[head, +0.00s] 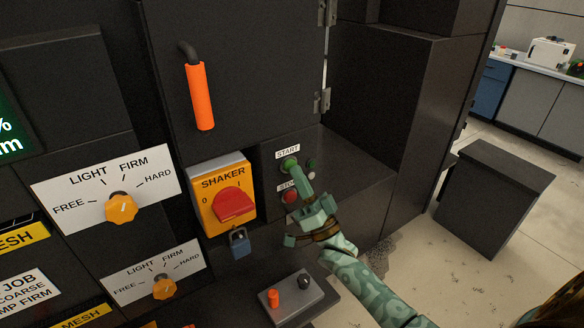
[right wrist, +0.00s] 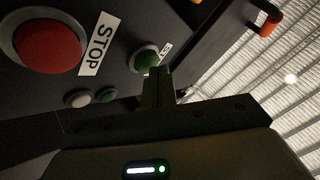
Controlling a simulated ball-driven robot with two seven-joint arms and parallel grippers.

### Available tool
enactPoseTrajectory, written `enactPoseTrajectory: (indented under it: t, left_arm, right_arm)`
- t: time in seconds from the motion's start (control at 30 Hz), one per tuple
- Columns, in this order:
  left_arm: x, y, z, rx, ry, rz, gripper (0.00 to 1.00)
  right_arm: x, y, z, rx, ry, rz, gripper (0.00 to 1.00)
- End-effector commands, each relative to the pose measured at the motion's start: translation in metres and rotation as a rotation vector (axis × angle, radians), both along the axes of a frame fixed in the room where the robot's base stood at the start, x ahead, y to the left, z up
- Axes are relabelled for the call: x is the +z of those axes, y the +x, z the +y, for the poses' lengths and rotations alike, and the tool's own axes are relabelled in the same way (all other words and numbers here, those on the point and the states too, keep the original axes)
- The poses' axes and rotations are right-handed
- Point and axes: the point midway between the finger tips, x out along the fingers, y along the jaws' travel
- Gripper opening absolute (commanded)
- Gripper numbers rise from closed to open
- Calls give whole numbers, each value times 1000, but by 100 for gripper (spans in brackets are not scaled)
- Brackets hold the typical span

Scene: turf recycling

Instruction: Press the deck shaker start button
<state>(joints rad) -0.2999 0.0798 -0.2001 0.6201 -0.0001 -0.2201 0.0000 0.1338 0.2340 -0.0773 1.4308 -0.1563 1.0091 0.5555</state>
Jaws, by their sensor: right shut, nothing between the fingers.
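The green start button (head: 288,163) is on a dark panel under a white START label (head: 288,152) in the head view. It also shows in the right wrist view (right wrist: 146,60). The red stop button (head: 291,196) sits below it, and it is large in the right wrist view (right wrist: 48,46). My right gripper (head: 296,174) is shut and empty, its fingertips at the start button's lower edge. In the right wrist view the closed fingers (right wrist: 158,82) overlap the button's edge. I cannot tell whether they touch or press it. My left gripper is not in view.
Left of the buttons is a yellow SHAKER box with a red rotary switch (head: 234,205) and a blue padlock (head: 239,243) below. An orange door handle (head: 200,96) hangs above. A small grey control box (head: 291,300) juts out below. Open floor (head: 430,275) lies to the right.

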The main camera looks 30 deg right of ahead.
Motion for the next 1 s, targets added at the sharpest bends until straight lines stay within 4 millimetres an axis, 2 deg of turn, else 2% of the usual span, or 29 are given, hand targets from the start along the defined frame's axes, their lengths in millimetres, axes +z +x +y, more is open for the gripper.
enactPoseTrajectory:
  t: [0.7,1.0]
  left_arm:
    - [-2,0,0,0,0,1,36]
    - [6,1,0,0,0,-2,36]
  right_arm:
    - [0,5,0,0,0,1,0]
    - [1,-7,-1,1,0,1,0]
